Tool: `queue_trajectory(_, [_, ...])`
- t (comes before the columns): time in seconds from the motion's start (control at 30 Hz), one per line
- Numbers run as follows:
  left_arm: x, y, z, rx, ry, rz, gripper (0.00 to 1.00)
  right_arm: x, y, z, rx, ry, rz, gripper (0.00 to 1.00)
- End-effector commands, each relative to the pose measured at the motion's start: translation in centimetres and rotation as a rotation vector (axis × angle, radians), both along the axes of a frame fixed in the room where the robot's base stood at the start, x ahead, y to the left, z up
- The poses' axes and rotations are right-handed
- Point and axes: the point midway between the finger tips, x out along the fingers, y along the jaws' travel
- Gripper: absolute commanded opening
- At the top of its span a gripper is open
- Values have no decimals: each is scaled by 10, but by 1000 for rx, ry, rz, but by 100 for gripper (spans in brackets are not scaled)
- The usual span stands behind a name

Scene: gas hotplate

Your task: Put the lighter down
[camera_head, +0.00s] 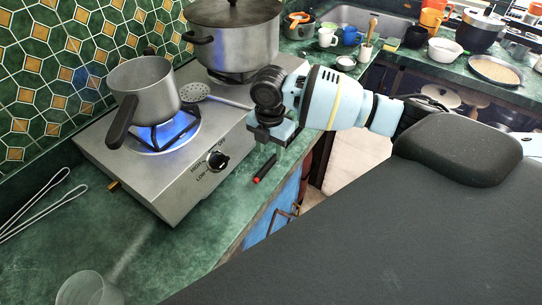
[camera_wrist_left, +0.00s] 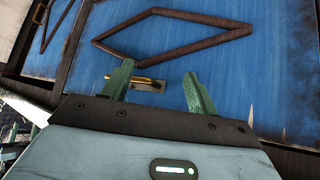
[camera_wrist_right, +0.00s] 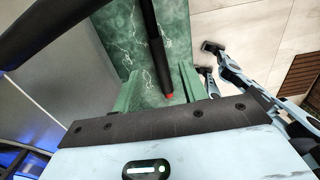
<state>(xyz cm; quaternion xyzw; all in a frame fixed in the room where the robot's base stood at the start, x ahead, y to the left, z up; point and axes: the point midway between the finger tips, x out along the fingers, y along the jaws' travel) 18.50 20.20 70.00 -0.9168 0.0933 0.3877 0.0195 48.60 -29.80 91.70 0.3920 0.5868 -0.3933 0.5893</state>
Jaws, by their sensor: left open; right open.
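The lighter (camera_head: 264,169) is a thin black stick with a red end. It appears to lie on the narrow green counter strip in front of the hotplate, close to the counter's edge. My right gripper (camera_head: 273,147) is open just above it, fingers pointing down. In the right wrist view the lighter (camera_wrist_right: 155,48) runs away between the open fingers (camera_wrist_right: 160,90), its red end nearest; neither finger visibly touches it. My left gripper (camera_wrist_left: 158,80) is open and empty in front of a blue cabinet door (camera_wrist_left: 180,60); it is outside the head view.
The steel hotplate (camera_head: 190,187) has a lit blue flame under a small saucepan (camera_head: 146,88), whose black handle points forward. A big pot (camera_head: 240,45) stands behind. A slotted spoon (camera_head: 195,92) lies across the hotplate. Tongs (camera_head: 38,205) and a glass (camera_head: 88,290) are front left.

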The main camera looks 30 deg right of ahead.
Motion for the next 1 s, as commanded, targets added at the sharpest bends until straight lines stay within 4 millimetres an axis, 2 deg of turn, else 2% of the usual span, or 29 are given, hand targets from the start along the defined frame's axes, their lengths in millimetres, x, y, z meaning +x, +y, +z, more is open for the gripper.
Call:
queue_trajectory(0.03, [2, 0, 2, 0, -5, 0, 59, 1, 0, 14, 2, -7, 0, 43])
queue_trajectory(0.2, [4, 0, 4, 1, -11, 0, 59, 1, 0, 47, 1, -5, -1, 43])
queue_trajectory(0.4, [5, 1, 5, 2, -14, 0, 59, 0, 0, 72, 1, -3, -1, 43])
queue_trajectory(0.6, [5, 1, 5, 2, -14, 1, 59, 0, 0, 81, 1, -1, -1, 43])
queue_trajectory(1.0, [5, 1, 5, 2, -14, 1, 59, 0, 0, 81, 1, 0, -1, 43])
